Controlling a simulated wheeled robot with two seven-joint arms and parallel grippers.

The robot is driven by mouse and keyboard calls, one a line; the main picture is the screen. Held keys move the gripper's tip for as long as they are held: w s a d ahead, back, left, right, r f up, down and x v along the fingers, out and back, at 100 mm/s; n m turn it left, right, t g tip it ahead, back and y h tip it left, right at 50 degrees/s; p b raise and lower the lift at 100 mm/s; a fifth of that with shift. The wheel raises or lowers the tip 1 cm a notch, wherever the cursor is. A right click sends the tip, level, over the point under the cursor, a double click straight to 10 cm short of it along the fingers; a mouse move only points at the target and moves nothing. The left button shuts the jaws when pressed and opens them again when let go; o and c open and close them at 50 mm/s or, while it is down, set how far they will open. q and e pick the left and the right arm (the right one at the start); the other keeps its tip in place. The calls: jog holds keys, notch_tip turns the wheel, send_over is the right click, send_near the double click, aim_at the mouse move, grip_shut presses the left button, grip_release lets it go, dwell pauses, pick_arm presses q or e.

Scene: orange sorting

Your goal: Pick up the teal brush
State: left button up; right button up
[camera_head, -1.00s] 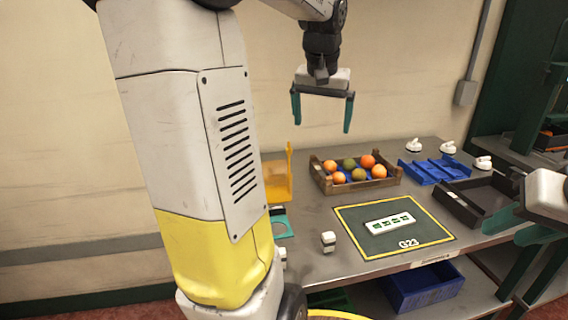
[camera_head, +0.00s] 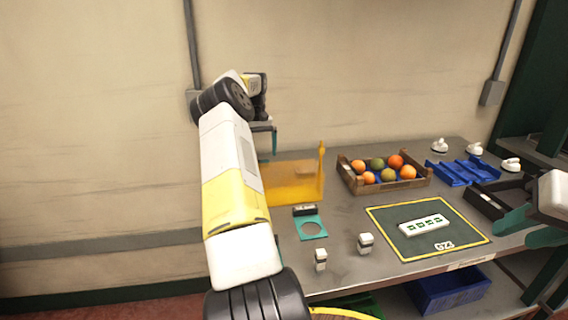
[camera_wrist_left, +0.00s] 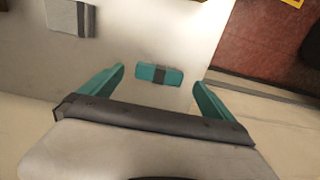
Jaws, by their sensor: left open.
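A small teal block with a dark band across its middle, which looks like the teal brush (camera_wrist_left: 160,75), lies on a pale surface in the left wrist view. My left gripper (camera_wrist_left: 158,92) is open, with one teal finger on each side of the brush in the picture; I cannot tell the height gap. In the head view my left gripper (camera_head: 268,142) is over the table's left end, partly hidden behind my arm, and the brush is not visible there. My right gripper (camera_head: 530,228) is at the right edge, only partly in view.
A teal plate with a round hole (camera_head: 322,219) and small white blocks (camera_head: 366,243) lie in front. A wooden crate of fruit (camera_head: 412,183), a blue rack (camera_head: 466,171) and a dark green mat (camera_head: 388,222) are further right.

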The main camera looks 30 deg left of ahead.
pick_arm(q)
notch_tip(320, 180, down, 6)
jog(key=shift+f, duration=0.1)
jog(key=c, duration=1.3)
jog(key=shift+c, duration=0.2)
